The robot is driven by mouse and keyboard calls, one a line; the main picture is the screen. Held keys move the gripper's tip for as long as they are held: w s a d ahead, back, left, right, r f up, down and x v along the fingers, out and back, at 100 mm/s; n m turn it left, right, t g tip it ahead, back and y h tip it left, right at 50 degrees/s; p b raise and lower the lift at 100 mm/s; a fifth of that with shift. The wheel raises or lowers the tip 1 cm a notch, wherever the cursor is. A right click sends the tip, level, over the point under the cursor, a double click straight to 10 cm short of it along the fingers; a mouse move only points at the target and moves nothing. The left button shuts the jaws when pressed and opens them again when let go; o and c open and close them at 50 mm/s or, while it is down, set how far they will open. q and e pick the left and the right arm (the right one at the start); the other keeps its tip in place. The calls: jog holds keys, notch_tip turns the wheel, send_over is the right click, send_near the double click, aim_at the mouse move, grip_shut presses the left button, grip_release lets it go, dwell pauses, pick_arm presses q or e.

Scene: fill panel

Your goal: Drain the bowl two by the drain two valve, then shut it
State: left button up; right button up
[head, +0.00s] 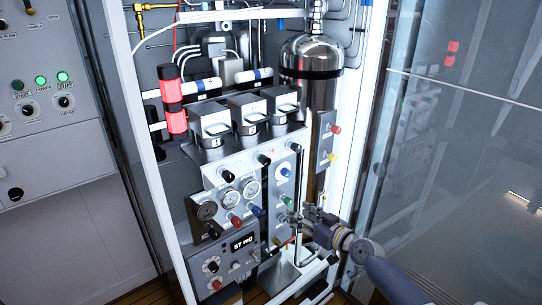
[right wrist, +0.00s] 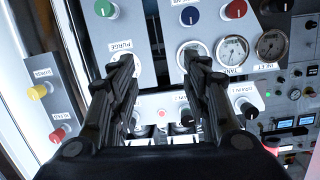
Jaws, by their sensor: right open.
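Three bowl units stand in a row on the panel in the head view; the middle one (head: 247,113) looks like bowl two, its liquid level not readable. Below them is a row of dark knobs. The middle knob (head: 264,160) appears to be the drain two valve; in the right wrist view a dark knob (right wrist: 187,115) shows partly behind my finger, its label mostly hidden. The drain 1 knob (right wrist: 250,110) is to its right there. My right gripper (head: 304,218) is open and empty, in front of the panel's lower right and below the drain row. My left gripper is not in view.
Gauges (head: 229,200) and coloured knobs crowd the panel, with a green knob (head: 287,201) near my gripper. A display (head: 243,243) reads 57 mg. A steel tank (head: 311,65) stands upper right. A glass door (head: 465,130) is right of my arm.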

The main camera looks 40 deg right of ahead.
jog(key=n+t+y, duration=0.1)
jog(key=t+y, duration=0.1)
send_near(268, 163)
jog(key=s, duration=0.2)
jog(key=p, duration=0.1)
jog(key=w+p, duration=0.1)
jog(key=w, duration=0.2)
jog(key=w+p, duration=0.1)
jog(key=w, duration=0.2)
jog(key=w+a+p, duration=0.1)
jog(key=w, duration=0.2)
jog(key=shift+r, duration=0.15)
jog(key=shift+w+a, duration=0.15)
jog(key=shift+w, duration=0.6)
grip_shut()
